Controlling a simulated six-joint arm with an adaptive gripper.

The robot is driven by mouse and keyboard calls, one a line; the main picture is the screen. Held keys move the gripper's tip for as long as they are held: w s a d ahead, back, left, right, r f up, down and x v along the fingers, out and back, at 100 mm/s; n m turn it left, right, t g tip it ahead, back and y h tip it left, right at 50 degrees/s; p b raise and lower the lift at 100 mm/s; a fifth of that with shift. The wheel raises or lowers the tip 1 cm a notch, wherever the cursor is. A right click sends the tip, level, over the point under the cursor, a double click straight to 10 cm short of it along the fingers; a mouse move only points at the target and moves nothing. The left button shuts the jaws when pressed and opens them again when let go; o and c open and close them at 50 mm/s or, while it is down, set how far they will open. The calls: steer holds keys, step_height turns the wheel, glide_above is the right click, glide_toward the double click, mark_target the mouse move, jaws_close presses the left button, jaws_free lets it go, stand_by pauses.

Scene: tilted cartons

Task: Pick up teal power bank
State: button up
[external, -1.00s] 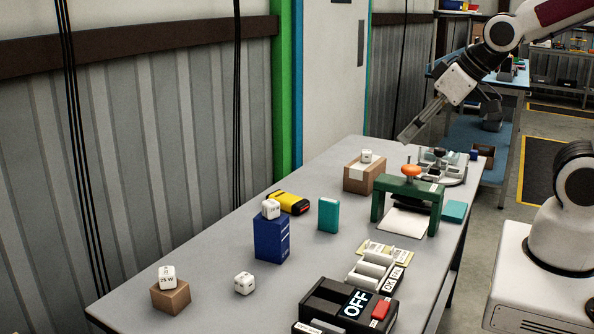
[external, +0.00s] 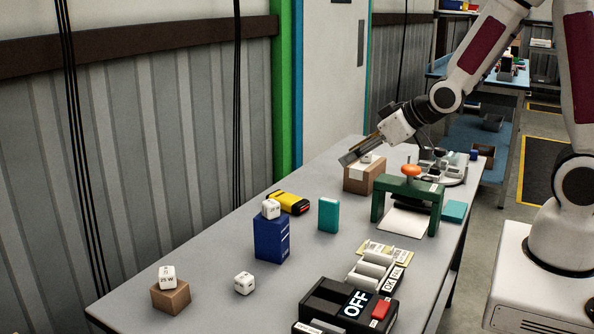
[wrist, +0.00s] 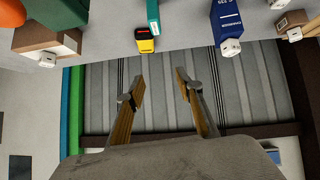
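A teal upright block (external: 328,214), which looks like the power bank, stands on the grey table near its middle. In the wrist view the teal block (wrist: 153,16) shows at the top edge, partly cut off. A flatter teal block (external: 454,211) lies to the right of the green press; I cannot tell if it is also a power bank.
A yellow-black device (external: 289,202) and a blue box (external: 271,239) with a white cube on top stand left of the teal block. The green press (external: 409,187) with an orange knob stands to its right. The carton (external: 364,178) is behind. The black OFF switch box (external: 346,305) is in front.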

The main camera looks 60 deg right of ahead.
mark_target(330, 200)
steer(key=w+f, duration=0.1)
steer(key=f, duration=0.2)
steer(key=w+f+t, duration=0.1)
steer(key=w+f, duration=0.1)
steer(key=f, duration=0.1)
steer(key=w+d+f+t, duration=0.1)
steer(key=f, duration=0.2)
steer(key=shift+w+f+y, duration=0.2)
steer(key=shift+f+y, duration=0.1)
steer(key=shift+f, duration=0.1)
steer(key=shift+s+d+f+t, duration=0.1)
steer(key=shift+f+t, duration=0.3)
steer(key=shift+f, duration=0.55)
steer(key=shift+d+f+t, duration=0.1)
steer(key=shift+f+t, duration=0.3)
steer(key=shift+f, duration=0.5)
steer(key=shift+a, duration=0.1)
steer(key=shift+x, duration=1.3)
steer(key=shift+a+x, duration=0.2)
steer(key=shift+x, duration=2.35)
steer(key=shift+f, duration=0.1)
jaws_close()
